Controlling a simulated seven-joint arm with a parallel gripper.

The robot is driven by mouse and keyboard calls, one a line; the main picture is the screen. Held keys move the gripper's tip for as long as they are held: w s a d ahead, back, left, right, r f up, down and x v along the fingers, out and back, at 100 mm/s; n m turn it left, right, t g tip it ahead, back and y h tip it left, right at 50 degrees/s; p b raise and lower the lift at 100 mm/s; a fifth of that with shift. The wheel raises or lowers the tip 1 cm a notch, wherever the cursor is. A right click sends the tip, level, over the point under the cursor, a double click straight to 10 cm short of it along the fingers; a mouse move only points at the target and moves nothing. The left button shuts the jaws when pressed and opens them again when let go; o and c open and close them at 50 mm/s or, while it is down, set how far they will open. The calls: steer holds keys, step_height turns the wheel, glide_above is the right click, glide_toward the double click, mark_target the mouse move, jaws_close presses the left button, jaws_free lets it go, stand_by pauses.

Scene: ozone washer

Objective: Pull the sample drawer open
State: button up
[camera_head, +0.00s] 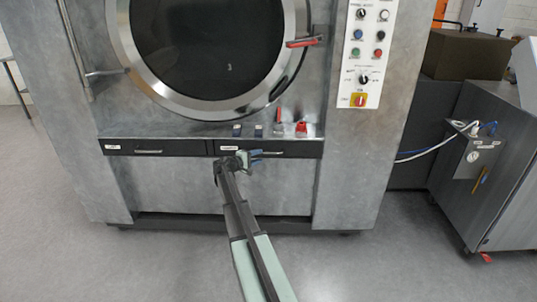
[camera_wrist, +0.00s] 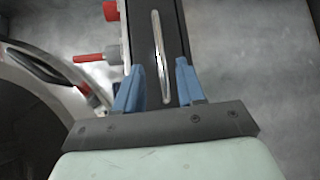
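The right-hand drawer (camera_head: 300,150) is a dark, narrow front below the round door, with a small white label (camera_head: 229,148) too small to read surely. It looks shut, flush with the drawer beside it. Its metal bar handle (camera_wrist: 158,50) runs lengthwise in the wrist view. My gripper (camera_head: 258,155) is at this drawer's front. Its two blue fingers (camera_wrist: 157,82) are spread apart, one on either side of the handle's near end. A gap shows between the fingers and the handle, so nothing is gripped.
A left drawer (camera_head: 180,148) with its own handle sits alongside. Above are the large round door (camera_head: 209,50), red levers (camera_head: 301,129) and small blue valves (camera_head: 237,130). A control panel (camera_head: 367,50) is at the right. The floor (camera_head: 130,265) in front is clear.

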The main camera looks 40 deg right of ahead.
mark_target(267, 153)
steer(key=d, duration=0.5)
steer(key=d+f, duration=0.1)
steer(key=d, duration=0.1)
steer(key=shift+d, duration=0.3)
jaws_close()
stand_by(0.4)
